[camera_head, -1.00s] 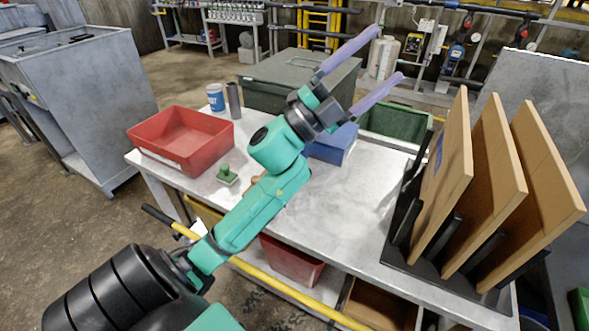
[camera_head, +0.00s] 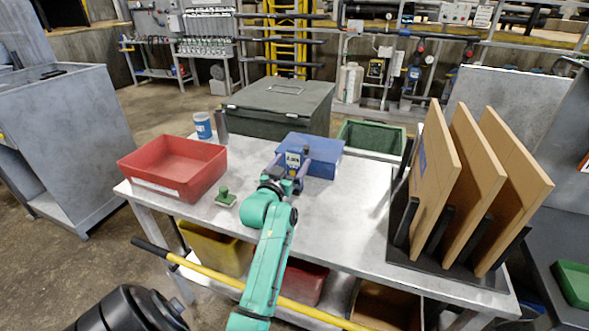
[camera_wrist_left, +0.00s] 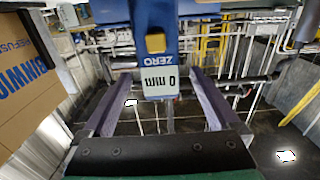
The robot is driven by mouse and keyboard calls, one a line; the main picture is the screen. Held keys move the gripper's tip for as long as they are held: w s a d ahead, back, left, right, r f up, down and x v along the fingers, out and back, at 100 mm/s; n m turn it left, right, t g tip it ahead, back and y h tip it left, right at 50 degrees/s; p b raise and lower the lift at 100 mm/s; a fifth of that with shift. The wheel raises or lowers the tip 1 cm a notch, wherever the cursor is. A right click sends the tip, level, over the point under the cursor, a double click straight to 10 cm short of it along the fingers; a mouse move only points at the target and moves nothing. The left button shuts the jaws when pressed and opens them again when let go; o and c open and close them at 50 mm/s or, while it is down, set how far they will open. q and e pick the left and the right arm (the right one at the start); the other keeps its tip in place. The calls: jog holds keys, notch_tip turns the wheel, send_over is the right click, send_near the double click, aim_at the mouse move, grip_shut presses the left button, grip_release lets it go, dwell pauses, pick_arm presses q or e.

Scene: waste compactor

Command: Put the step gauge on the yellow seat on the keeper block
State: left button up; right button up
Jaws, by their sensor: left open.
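A blue device with a white label (camera_head: 293,159), apparently the step gauge, shows just in front of the blue box in the head view. In the wrist view I see gaps between the gauge and both fingers (camera_wrist_left: 161,88). I cannot make out the keeper block or its yellow seat. My right gripper is out of view.
The grey table (camera_head: 345,215) holds a red bin (camera_head: 170,165), a small green handled object (camera_head: 225,197), a blue and white can (camera_head: 202,126) and a blue box (camera_head: 325,158). Brown panels (camera_head: 425,190) stand in a black rack at right. The table is clear between arm and rack.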

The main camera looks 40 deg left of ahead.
pick_arm(q)
jog(key=x, duration=0.3)
jog(key=shift+w+f, duration=0.15)
jog(key=shift+c, duration=1.2)
grip_shut()
jog(key=shift+r, duration=0.2)
